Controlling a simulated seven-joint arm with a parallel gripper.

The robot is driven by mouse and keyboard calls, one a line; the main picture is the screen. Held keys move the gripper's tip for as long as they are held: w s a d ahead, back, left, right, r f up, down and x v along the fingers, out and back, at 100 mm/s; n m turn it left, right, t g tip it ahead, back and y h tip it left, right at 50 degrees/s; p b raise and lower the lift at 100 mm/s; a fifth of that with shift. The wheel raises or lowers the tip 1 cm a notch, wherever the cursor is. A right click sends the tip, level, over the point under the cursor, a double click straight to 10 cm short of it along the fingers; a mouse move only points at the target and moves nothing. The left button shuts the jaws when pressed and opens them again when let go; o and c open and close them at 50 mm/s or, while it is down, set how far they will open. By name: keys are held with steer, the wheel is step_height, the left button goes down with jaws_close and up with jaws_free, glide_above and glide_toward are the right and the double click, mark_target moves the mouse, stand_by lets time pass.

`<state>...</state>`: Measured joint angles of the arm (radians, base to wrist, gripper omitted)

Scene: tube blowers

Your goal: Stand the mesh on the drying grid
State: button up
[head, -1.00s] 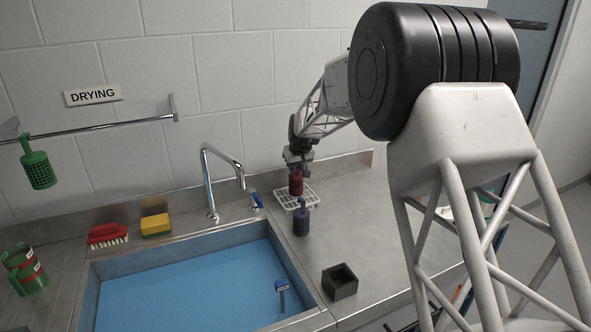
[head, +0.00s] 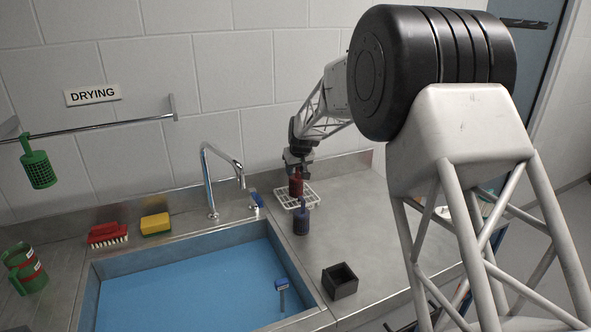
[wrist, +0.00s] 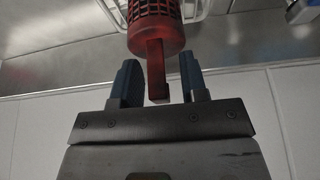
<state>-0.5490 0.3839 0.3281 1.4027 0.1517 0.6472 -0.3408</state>
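The red mesh cup (head: 296,187) stands upright on the white drying grid (head: 313,192), on the counter right of the sink. In the wrist view the red mesh (wrist: 155,27) has its handle stub pointing between my fingers. My gripper (head: 299,165) is just above the mesh. In the wrist view my gripper (wrist: 157,82) is open, with a gap on each side of the handle. The grid (wrist: 200,8) is partly hidden behind the mesh there.
A purple mesh (head: 301,220) stands on the counter in front of the grid. A green mesh (head: 39,170) hangs on the rail at left. A black box (head: 340,282) stands by the blue-filled sink (head: 190,285). A tap (head: 222,165) rises behind it.

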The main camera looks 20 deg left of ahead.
steer(key=shift+r, duration=0.1)
steer(key=v, duration=1.2)
stand_by(0.7)
steer(key=shift+r, duration=0.1)
steer(key=s+d+r+m+h, duration=0.1)
steer(key=s+d+r, duration=0.2)
steer(key=s+d, duration=0.6)
steer(key=s+d+r+m, duration=0.25)
steer(key=s+d, duration=0.25)
steer(key=d, duration=0.8)
steer(key=s+d+r+m+h, duration=0.1)
steer(key=s+d+r, duration=0.3)
steer(key=s+d, duration=0.5)
steer(key=s+d+f+m, duration=0.1)
steer(key=s+d+f, duration=0.2)
steer(key=s+d, duration=0.3)
steer(key=s+d+f+m+h, duration=0.1)
steer(key=s+d+f+m, duration=0.1)
steer(key=s+d, duration=0.5)
steer(key=s+d+f+m, duration=0.1)
steer(key=s+d+f, duration=0.2)
steer(key=s+d, duration=0.4)
steer(key=s, duration=0.9)
steer(key=shift+s+f+m+g, duration=0.25)
steer(key=shift+f+m+g, duration=0.05)
steer(key=shift+f+m, duration=0.05)
